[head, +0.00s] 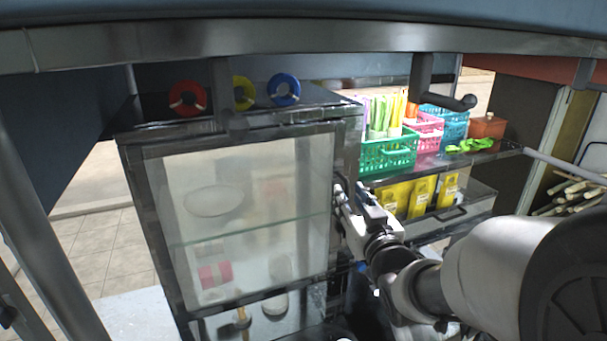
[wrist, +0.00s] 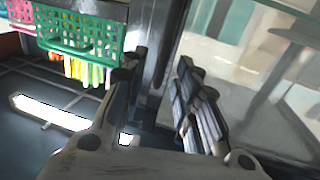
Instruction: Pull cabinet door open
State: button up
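The cabinet (head: 130,190) stands at the centre left in the head view. Its dark-framed glass door (head: 250,215) looks shut, and shelves with blurred items show through it. The glass also fills the right of the wrist view (wrist: 245,50). My gripper (head: 350,190) is at the door's right edge, about mid-height. In the wrist view my gripper (wrist: 157,72) has its fingers apart, one either side of a dark vertical edge strip (wrist: 160,45). I cannot tell whether they touch it. I cannot make out a separate door handle.
Red, yellow and blue rings (head: 284,89) sit on top of the cabinet. To its right, a shelf holds a green basket (head: 388,155), pink and blue baskets, and yellow packets (head: 420,195) below. A dark beam (head: 300,38) crosses overhead. Tiled floor (head: 100,250) is open at left.

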aim_at(347, 193)
jog(key=shift+w+a, duration=0.2)
jog(key=shift+w, duration=1.45)
jog(key=shift+c, duration=0.6)
jog(key=shift+s+r, duration=0.1)
grip_shut()
